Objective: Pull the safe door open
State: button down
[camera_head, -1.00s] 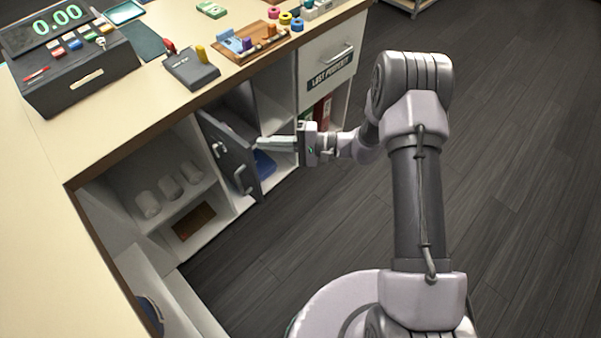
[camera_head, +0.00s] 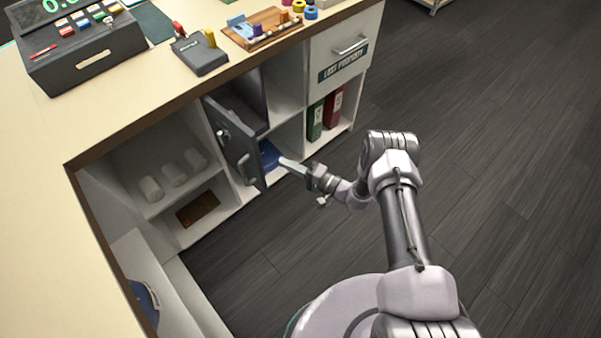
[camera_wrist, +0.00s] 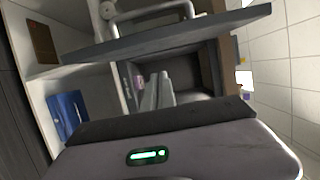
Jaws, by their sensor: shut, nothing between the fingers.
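The grey safe door (camera_head: 236,139) stands ajar, swung out from the cabinet under the counter, with its bar handle (camera_head: 244,168) on the outer face. In the wrist view the door (camera_wrist: 170,33) crosses the upper part as a tilted slab, with the handle (camera_wrist: 150,10) at the top edge. The dark safe interior (camera_wrist: 192,72) shows behind it. My gripper (camera_head: 283,162) is shut and empty, to the right of the door on its inner side. In the wrist view its fingers (camera_wrist: 160,90) point toward the safe opening. I cannot tell whether they touch the door.
Shelves with white rolls (camera_head: 174,175) are left of the door. A blue folded item (camera_head: 268,154) lies in the compartment below the safe. Binders (camera_head: 325,112) stand to the right. The counter edge (camera_head: 215,82) overhangs above. The dark floor (camera_head: 480,150) is clear.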

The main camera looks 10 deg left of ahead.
jog(key=shift+s+a+b, duration=0.2)
jog(key=shift+s+a, duration=0.45)
jog(key=shift+a, duration=0.35)
jog(key=shift+s+a+b, duration=0.15)
jog(key=shift+s+a, duration=0.5)
jog(key=shift+a, duration=0.3)
jog(key=shift+s, duration=0.1)
